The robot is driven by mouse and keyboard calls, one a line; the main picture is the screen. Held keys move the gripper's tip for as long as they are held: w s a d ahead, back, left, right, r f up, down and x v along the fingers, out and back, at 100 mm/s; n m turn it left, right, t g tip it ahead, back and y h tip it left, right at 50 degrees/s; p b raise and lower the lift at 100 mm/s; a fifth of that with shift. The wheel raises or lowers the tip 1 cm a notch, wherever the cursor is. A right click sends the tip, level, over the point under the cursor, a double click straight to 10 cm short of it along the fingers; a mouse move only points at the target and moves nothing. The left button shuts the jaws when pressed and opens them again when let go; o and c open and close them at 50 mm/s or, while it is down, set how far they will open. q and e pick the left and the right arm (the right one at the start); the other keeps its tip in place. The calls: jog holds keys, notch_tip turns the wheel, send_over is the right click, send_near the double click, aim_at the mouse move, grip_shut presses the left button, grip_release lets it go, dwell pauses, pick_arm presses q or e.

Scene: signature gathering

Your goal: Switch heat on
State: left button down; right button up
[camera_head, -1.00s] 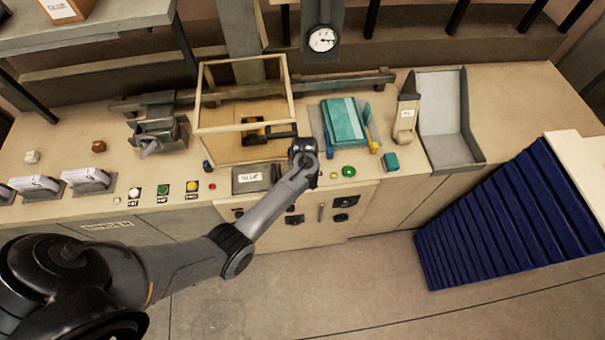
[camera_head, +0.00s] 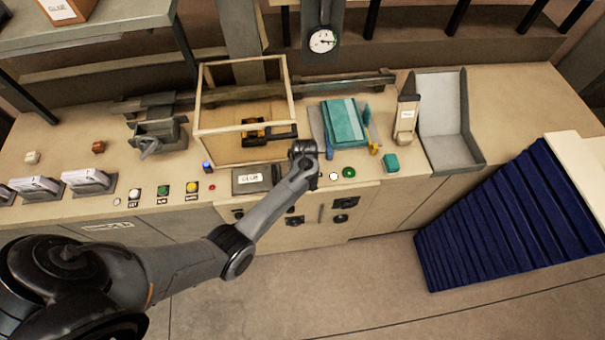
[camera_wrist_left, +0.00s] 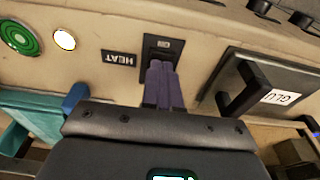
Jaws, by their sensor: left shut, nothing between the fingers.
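My left gripper (camera_wrist_left: 161,88) is shut and empty in the left wrist view. Its fingertips are at a small black switch plate (camera_wrist_left: 158,46) on the beige worktop and hide part of it; I cannot tell whether they touch the switch. A black HEAT label (camera_wrist_left: 118,58) lies beside the plate. A round lamp (camera_wrist_left: 64,39) next to the label glows white, and it shows in the head view (camera_head: 333,176). In the head view my left arm reaches over the worktop edge, with its wrist hiding the switch and the fingertips. My right gripper is not in view.
A green button (camera_head: 349,172) sits beside the lamp. A hinged GLUE plate (camera_wrist_left: 262,94) with a black handle is close to the fingers. A wooden frame (camera_head: 240,126) and a teal stack (camera_head: 343,119) stand behind the wrist.

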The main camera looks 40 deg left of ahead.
pick_arm(q)
notch_tip(320, 180, up, 2)
jog(key=shift+r+p, duration=0.1)
jog(key=shift+p, duration=0.7)
jog(key=shift+r, duration=2.1)
jog(key=s+d+r+m, duration=0.4)
jog(key=s, duration=0.4)
jog(key=s+d+r+m+t+h, duration=0.1)
jog(key=s+d+r+m, duration=0.3)
jog(key=s, duration=0.5)
jog(key=s+d+r+m+t, duration=0.1)
jog(key=s+d+r+m, duration=0.2)
jog(key=s, duration=0.6)
jog(key=shift+s+d+r+m+h, duration=0.3)
jog(key=shift+d+r+m, duration=0.1)
jog(key=shift+d+r, duration=0.1)
